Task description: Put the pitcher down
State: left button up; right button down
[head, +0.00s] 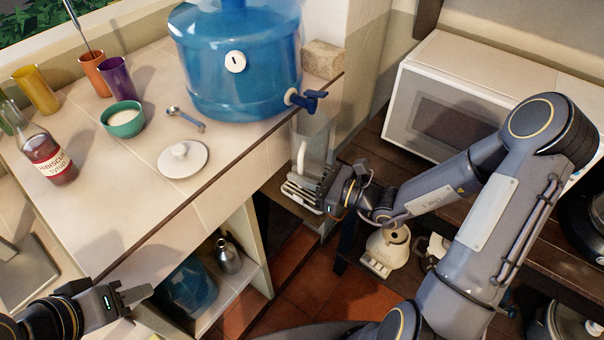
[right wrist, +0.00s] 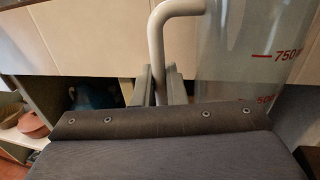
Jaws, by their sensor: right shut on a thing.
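The pitcher (head: 316,137) is a clear, tall vessel in the head view, held upright just off the counter's right edge, below the blue tap. In the right wrist view its clear wall (right wrist: 245,60) carries red volume marks, and its pale handle (right wrist: 157,45) runs down between my fingers. My right gripper (head: 318,187) is shut on the handle; it also shows in the right wrist view (right wrist: 158,85). The pitcher's lower part is partly hidden behind my gripper. My left gripper (head: 128,297) is at the lower left, empty, beside the counter's front edge; its finger gap is unclear.
A large blue water dispenser (head: 235,75) with a tap (head: 308,100) stands at the counter's right end. The counter (head: 120,190) also holds a white lid (head: 182,160), a teal bowl (head: 124,120), cups and a syrup bottle (head: 50,160). Its front middle is clear. A microwave (head: 440,110) stands right.

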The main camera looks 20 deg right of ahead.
jog(key=shift+f, duration=0.15)
jog(key=c, duration=1.5)
grip_release()
